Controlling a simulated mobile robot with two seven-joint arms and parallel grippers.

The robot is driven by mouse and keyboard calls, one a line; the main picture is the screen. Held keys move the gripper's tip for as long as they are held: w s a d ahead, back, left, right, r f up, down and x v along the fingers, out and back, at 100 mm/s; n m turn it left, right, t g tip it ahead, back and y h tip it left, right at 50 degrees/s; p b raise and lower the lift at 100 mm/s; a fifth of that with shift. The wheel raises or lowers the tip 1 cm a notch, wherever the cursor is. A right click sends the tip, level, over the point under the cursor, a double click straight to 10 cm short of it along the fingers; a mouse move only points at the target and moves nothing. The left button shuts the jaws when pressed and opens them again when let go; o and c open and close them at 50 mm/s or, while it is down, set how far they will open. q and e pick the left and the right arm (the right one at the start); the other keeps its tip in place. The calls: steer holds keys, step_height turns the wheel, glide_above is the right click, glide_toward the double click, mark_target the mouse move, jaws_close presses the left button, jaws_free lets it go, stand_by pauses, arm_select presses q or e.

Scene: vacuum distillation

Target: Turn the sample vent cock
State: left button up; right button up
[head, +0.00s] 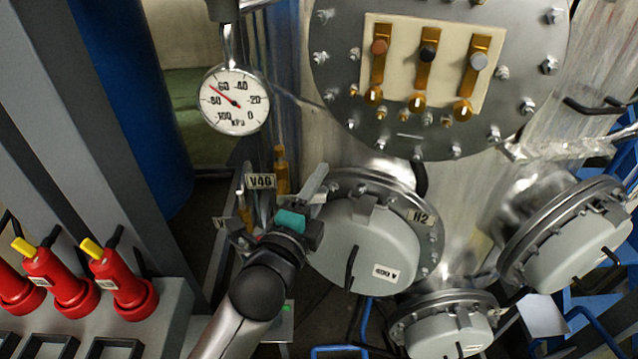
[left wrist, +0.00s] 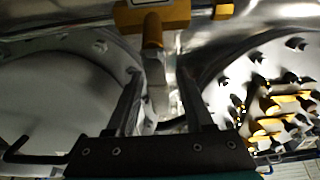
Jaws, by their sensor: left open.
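A small brass cock (head: 281,168) stands behind a tag marked V46 (head: 261,181), left of the round H2 flange. I take it to be the sample vent cock; the head view does not show its name. My left gripper (head: 283,196) is just below it, partly covering the pipework there. In the left wrist view, the left gripper's (left wrist: 158,78) two fingers are apart. A brass stem (left wrist: 152,32) under a brass body (left wrist: 151,17) shows between and beyond the fingertips. Contact cannot be told. My right gripper is not in view.
A pressure gauge (head: 235,100) hangs above left. The grey H2 cover (head: 365,245) is close right of the gripper. A flange with three brass terminals (head: 427,70) is above right. Red plugs with yellow tops (head: 120,280) stand lower left, beside a grey post (head: 75,130).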

arm_select(q)
steer(key=shift+w, duration=0.1)
steer(key=shift+c, duration=0.2)
jaws_close()
stand_by(1.3)
